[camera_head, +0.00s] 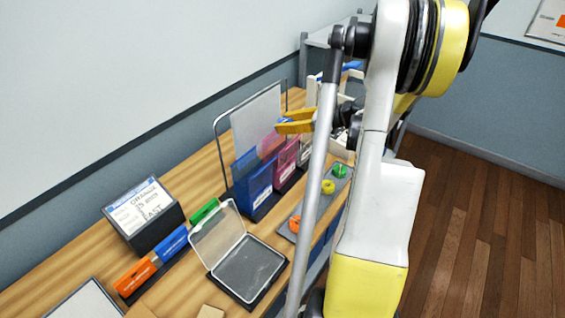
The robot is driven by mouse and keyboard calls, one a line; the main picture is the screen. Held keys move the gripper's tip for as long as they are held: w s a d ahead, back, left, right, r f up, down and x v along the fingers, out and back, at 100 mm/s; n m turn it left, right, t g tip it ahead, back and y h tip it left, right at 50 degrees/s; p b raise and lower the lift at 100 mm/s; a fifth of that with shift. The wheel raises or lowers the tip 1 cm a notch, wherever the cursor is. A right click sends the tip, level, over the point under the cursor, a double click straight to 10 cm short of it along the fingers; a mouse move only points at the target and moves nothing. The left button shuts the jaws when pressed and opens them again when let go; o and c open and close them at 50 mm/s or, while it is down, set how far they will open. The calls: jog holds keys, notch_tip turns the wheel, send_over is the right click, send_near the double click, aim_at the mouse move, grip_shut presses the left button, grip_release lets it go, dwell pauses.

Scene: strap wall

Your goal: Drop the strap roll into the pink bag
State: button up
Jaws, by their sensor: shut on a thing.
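My gripper (296,121), with yellow fingers, is above the row of bags on the table. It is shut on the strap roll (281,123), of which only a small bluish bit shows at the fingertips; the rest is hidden. The pink bag (286,160) stands upright with a clear pinkish upper part, below and slightly left of my gripper. The strap roll appears above the bag; its exact depth over the opening cannot be told.
A blue bag (252,183) stands left of the pink one, before a wire frame with a white sheet (257,120). A grey strip (312,203) holds orange, yellow and green rolls. An open clear-lidded case (247,268) lies in front. My arm hides the right side.

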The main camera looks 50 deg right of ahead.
jog(key=shift+f+b, duration=0.6)
jog(key=shift+f, duration=0.8)
jog(key=o, duration=1.1)
jog(key=shift+d+r, duration=0.1)
jog(key=v, duration=1.1)
jog(key=shift+s, duration=0.4)
jog(key=shift+r, duration=0.1)
